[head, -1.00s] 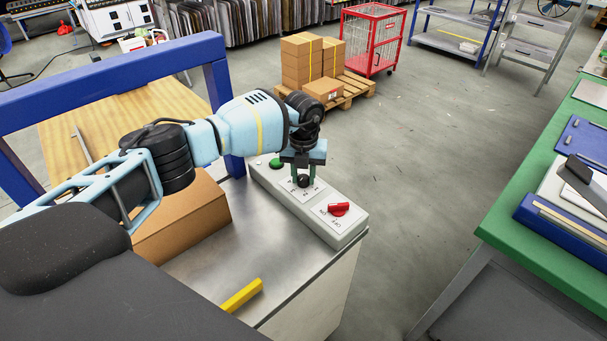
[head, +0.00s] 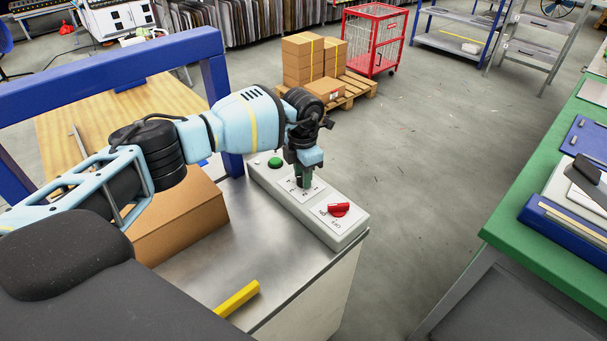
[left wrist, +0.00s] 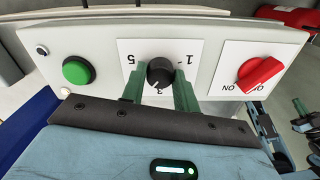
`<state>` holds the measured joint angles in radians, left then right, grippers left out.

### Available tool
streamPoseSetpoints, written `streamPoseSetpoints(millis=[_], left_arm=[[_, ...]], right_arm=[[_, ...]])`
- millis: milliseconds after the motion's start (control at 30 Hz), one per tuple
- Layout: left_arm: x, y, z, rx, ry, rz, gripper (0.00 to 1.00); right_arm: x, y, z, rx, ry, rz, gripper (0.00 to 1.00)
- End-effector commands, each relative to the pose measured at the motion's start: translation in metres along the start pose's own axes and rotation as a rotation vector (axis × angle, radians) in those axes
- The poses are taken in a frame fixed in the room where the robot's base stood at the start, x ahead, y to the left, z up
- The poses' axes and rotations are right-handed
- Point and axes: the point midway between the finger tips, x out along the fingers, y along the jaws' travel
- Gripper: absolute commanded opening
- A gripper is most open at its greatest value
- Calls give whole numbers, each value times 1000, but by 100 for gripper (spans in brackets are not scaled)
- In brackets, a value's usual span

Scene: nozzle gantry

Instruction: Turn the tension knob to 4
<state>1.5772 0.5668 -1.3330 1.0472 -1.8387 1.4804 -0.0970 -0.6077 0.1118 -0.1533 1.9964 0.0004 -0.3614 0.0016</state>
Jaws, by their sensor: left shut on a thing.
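The tension knob (left wrist: 160,73) is black and round, on a white dial plate (left wrist: 135,52) of the grey control box (head: 346,234). My left gripper (left wrist: 160,88) is shut on it, with one green finger on each side. In the left wrist view the dial is upside down, with 5 at left, 1 at right and 3 below the knob. The knob's white pointer line points down and slightly left, just to the 5 side of the 3. The 4 is not visible. In the head view the left gripper (head: 304,181) mostly hides the knob.
A red switch (head: 339,209) and a green button (head: 275,163) flank the dial on the box. A cardboard box (head: 180,225) and a yellow bar (head: 238,298) lie on the steel bench top (head: 215,265). A blue frame (head: 100,72) stands behind the arm.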

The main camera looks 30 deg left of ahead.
Motion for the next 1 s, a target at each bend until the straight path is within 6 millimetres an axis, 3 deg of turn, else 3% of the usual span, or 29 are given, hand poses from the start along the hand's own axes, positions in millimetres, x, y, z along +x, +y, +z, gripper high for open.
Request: streamPoseSetpoints(millis=[400,1000], left_arm=[[-1,0,0,246,-2,1,7],[-2,0,1,304,-3,2,7]], right_arm=[[5,-1,4,5,-5,-1,0],[5,0,6,1,-10,-2,0]])
